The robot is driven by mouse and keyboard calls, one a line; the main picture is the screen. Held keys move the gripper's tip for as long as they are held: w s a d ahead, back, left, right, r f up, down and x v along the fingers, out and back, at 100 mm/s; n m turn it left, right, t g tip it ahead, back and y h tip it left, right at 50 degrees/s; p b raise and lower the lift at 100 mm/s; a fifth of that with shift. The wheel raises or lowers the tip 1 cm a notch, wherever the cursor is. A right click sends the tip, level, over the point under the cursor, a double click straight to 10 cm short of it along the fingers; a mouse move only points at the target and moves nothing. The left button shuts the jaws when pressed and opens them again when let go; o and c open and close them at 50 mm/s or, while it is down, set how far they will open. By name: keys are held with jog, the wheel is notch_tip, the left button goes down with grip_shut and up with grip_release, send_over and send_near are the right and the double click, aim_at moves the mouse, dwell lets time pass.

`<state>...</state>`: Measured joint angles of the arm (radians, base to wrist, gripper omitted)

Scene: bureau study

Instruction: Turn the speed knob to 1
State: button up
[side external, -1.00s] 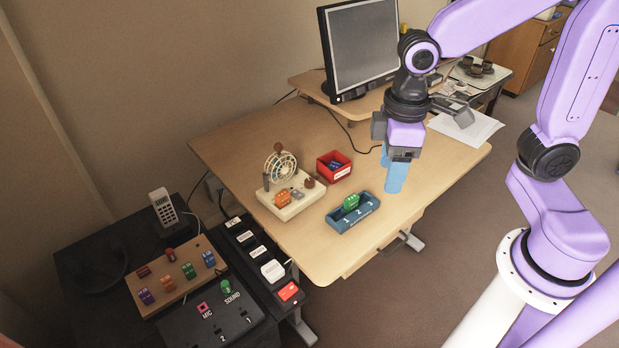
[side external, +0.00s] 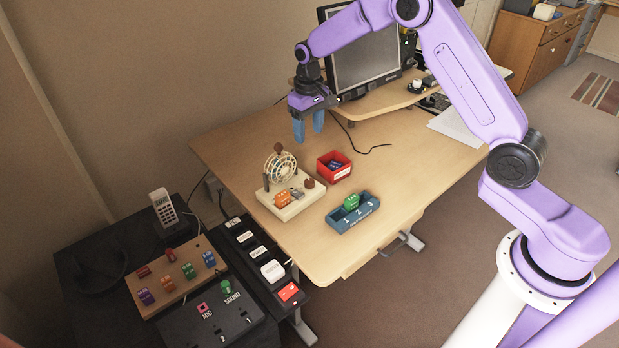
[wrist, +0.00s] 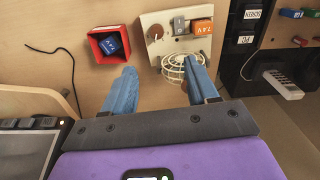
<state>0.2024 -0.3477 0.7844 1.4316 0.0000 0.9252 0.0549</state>
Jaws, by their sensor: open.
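A cream device (side external: 297,206) on the desk carries a round wire cage (side external: 280,169), an orange block (side external: 283,199), a grey switch part and a round brown knob (side external: 309,183). In the wrist view the brown knob (wrist: 155,33) shows on the device's panel (wrist: 151,20), with the orange block (wrist: 203,26) marked 7.4V. I cannot read a speed scale or the knob's setting. My gripper (side external: 309,132) points down, open and empty, in the air behind the device. In the wrist view its blue fingers (wrist: 160,72) are apart, the right one overlapping the cage.
A blue tray (side external: 343,224) marked 1, 2, 3 holds a green block. The monitor (side external: 365,58) stands behind my gripper. A cable lies on the desk. Black panels (side external: 213,318) stand front left.

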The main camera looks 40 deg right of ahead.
aim_at(310, 181)
jog(key=f, duration=1.8)
jog(key=shift+w+d, duration=0.3)
jog(key=shift+d, duration=0.1)
jog(key=c, duration=1.1)
